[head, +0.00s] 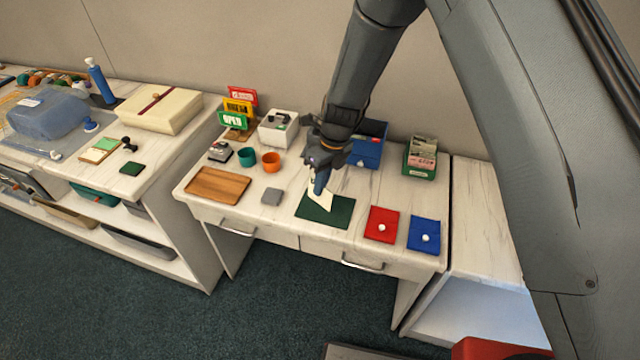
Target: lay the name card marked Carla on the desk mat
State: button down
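A dark green desk mat (338,214) lies near the front edge of the white desk, right of its middle. My gripper (319,187) is above the back part of the mat, pointing down. It appears shut on a cream card (326,199), which hangs tilted over the mat. I cannot read any name on the card. Whether its lower edge touches the mat cannot be told. My gripper hides part of the card.
A red pad (381,231) and a blue pad (416,232), each with a white knob, lie right of the mat. A grey square (271,196) and wooden tray (217,185) lie left. A blue box (368,152) and green card box (420,168) stand behind.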

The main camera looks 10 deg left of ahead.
jog(key=shift+g+y, duration=0.5)
jog(key=shift+g, duration=0.3)
jog(key=shift+w+d+f+b, duration=0.1)
jog(key=shift+w+f+b, duration=0.05)
jog(key=shift+f+b, duration=0.8)
jog(key=shift+w+d+f+b, duration=0.1)
jog(key=shift+w+f+b, duration=0.1)
jog(key=shift+f+b, duration=0.65)
jog(key=shift+w+d+f+b, duration=0.15)
jog(key=shift+f+b, duration=0.55)
jog(key=shift+b, duration=0.45)
jog(key=w+f+g+y+b, duration=0.1)
jog(key=b, duration=0.2)
jog(key=f+g+y+b, duration=0.1)
jog(key=g+b, duration=0.1)
jog(key=b, duration=0.2)
jog(key=shift+w+d, duration=0.35)
jog(key=g+b, duration=0.1)
jog(key=b, duration=0.1)
jog(key=w+f+g+y+b, duration=0.1)
jog(key=g+y+b, duration=0.1)
jog(key=b, duration=0.1)
jog(key=shift+w+d+f+m+b, duration=0.15)
jog(key=shift+d+f+m+b, duration=0.15)
jog(key=shift+d, duration=0.1)
jog(key=shift+g, duration=0.3)
jog(key=c, duration=1.7)
grip_release()
jog(key=shift+c, duration=0.2)
